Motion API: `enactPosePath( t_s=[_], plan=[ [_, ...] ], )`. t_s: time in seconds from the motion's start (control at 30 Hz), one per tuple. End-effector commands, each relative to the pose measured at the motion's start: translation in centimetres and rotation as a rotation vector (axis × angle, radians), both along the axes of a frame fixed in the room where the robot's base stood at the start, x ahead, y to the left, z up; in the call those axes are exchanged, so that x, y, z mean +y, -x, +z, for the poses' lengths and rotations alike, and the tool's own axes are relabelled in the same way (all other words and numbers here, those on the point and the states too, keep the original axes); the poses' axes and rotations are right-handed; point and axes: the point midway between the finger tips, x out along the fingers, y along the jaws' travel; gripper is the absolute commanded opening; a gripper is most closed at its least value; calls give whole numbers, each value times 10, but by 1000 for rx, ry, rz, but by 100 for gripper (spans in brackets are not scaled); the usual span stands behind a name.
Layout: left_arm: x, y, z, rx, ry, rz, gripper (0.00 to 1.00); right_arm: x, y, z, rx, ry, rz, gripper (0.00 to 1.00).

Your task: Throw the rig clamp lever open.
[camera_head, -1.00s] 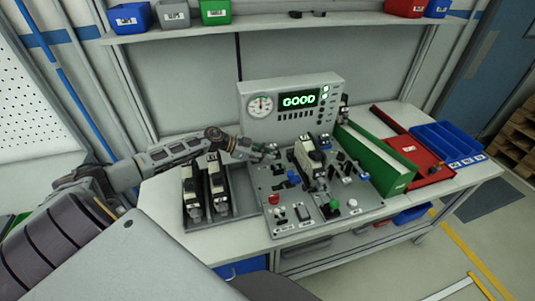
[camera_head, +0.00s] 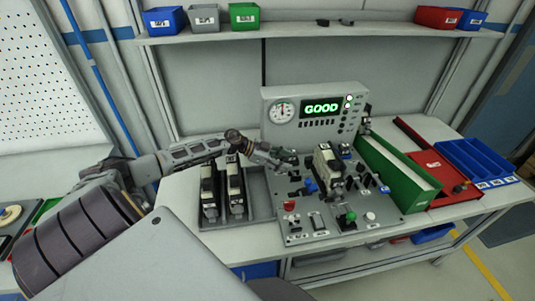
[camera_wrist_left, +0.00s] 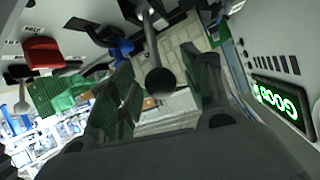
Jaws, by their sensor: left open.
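The test rig (camera_head: 330,228) is a grey plate on the bench with a pale and dark part (camera_head: 328,168) standing on it. My left gripper (camera_head: 296,168) is over the rig's back left, left of that part. In the left wrist view the open fingers (camera_wrist_left: 160,92) stand on either side of a grey lever (camera_wrist_left: 150,40) with a dark round knob (camera_wrist_left: 160,82). The knob lies between the fingers with gaps at both sides; no grip on it shows. The lever is too small to make out in the head view, partly behind the gripper.
A gauge box (camera_head: 313,122) behind the rig shows GOOD. A dark tray (camera_head: 208,219) with two similar parts stands left. A green bin (camera_head: 398,177), a red tray (camera_head: 440,172) and blue bins (camera_head: 478,163) stand right. Red (camera_head: 290,206) and green (camera_head: 350,216) buttons are at the rig's front.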

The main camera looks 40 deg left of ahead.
Motion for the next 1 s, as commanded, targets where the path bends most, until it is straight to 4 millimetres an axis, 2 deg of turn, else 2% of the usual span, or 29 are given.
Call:
enactPosePath(
  t_s=[1.0],
  plan=[
    [44, 37, 26, 2, -2, 1, 49, 2, 0, 0, 0, -2, -1, 0]
  ],
)
